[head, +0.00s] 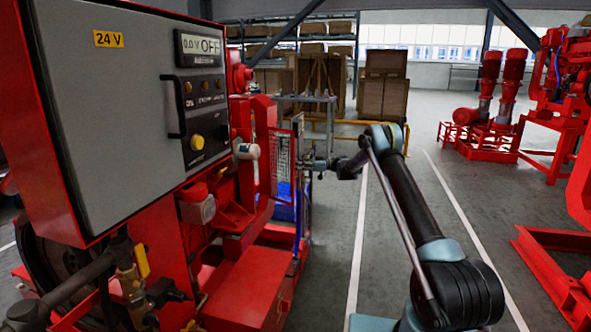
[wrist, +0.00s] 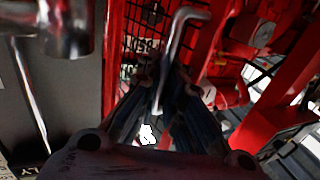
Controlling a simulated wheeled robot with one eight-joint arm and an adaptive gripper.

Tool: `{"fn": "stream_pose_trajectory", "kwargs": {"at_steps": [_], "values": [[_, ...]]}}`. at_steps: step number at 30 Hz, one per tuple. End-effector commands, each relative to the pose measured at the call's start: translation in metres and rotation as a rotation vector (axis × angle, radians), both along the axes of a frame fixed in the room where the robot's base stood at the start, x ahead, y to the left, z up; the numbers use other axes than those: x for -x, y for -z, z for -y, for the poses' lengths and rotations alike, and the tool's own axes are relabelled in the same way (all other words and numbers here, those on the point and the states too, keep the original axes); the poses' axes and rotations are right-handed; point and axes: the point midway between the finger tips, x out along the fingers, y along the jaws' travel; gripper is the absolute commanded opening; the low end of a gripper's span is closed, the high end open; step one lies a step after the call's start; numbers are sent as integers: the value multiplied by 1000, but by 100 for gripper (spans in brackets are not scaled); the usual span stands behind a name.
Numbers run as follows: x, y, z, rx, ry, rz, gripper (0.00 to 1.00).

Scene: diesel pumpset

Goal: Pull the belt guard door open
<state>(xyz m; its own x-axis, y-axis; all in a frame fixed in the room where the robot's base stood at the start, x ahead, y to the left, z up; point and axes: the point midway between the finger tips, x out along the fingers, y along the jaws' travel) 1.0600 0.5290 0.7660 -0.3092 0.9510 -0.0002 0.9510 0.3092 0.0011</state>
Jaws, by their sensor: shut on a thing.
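The belt guard door (head: 283,165) is a red-framed mesh panel on the right side of the red pumpset, beyond the grey control box. In the wrist view its red mesh (wrist: 143,25) fills the upper middle. A bent silver handle (wrist: 176,42) stands out in front of the mesh. My gripper (wrist: 163,85) is shut on the lower part of this handle, which runs down between the two dark fingers. In the head view my gripper (head: 312,164) reaches the door's right edge from the right; the handle is too small to make out there.
The grey control box (head: 125,90) stands at left, nearest the camera. Clear grey floor with white lines (head: 358,235) lies right of the pumpset. Red pumps (head: 490,100) stand at far right. Shelving and wooden crates (head: 383,85) are at the back.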

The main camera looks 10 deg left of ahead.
Motion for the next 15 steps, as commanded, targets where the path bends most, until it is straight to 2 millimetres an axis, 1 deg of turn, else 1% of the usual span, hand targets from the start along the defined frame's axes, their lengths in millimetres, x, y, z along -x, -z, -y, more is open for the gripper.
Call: {"fn": "stream_pose_trajectory", "kwargs": {"at_steps": [1, 11, 12, 15], "values": [[-3, 1, 7, 2, 4, 0, 0], [-5, 2, 10, 2, 7, 0, 0], [-5, 2, 11, 2, 8, 0, 9], [-5, 1, 11, 2, 9, 0, 29]]}}
